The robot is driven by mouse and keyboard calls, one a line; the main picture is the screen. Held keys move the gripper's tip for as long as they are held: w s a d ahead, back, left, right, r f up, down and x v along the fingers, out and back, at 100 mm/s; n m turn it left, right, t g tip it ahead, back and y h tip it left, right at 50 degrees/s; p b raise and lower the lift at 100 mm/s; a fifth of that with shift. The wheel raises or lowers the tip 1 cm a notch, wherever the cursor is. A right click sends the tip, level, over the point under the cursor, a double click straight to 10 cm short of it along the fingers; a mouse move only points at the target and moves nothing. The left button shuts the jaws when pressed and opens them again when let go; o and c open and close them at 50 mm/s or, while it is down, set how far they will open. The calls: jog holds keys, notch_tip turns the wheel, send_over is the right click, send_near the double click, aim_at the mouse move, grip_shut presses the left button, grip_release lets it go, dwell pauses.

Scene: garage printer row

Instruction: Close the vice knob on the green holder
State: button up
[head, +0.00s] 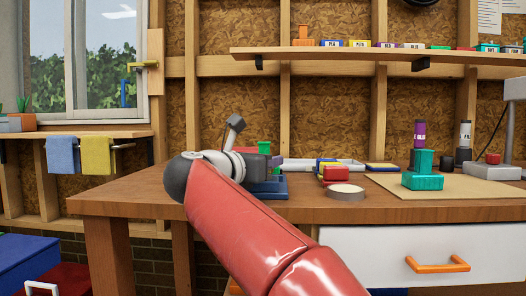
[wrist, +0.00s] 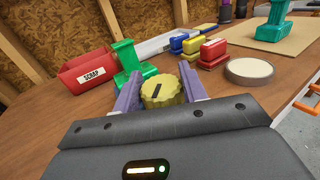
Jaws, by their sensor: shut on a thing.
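My gripper (wrist: 161,72) is shut on a yellow ribbed knob (wrist: 165,90) with a dark line on its face; a finger lies on each side. A green holder (wrist: 132,62) stands just beyond the left finger in the wrist view. The join between knob and holder is hidden. In the head view my gripper (head: 275,161) is low over the workbench, and only a bit of the green holder (head: 264,147) shows behind it. A blue block-like base (head: 270,188) sits on the bench below my gripper; the knob is hidden there.
A red SCRAP bin (wrist: 85,72) stands left of the green holder. A white tray (wrist: 160,44), coloured blocks (wrist: 212,52) and a round pale roll (wrist: 249,70) lie beyond and right. A teal holder (head: 423,180) stands on a tan board. The bench's front edge is near.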

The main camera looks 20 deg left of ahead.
jog(key=m+h+p, duration=0.1)
jog(key=h, duration=0.1)
jog(key=m+g+h+p, duration=0.1)
jog(key=p, duration=0.1)
jog(key=shift+r+m+g+h, duration=0.15)
jog(key=shift+m+g+h, duration=0.15)
jog(key=shift+h, duration=0.1)
jog(key=shift+m+g+h+p, duration=0.4)
jog(key=shift+h+p, duration=0.1)
jog(key=shift+p, duration=0.15)
jog(key=shift+h, duration=0.3)
jog(key=o, duration=1)
jog(key=shift+v, duration=3.95)
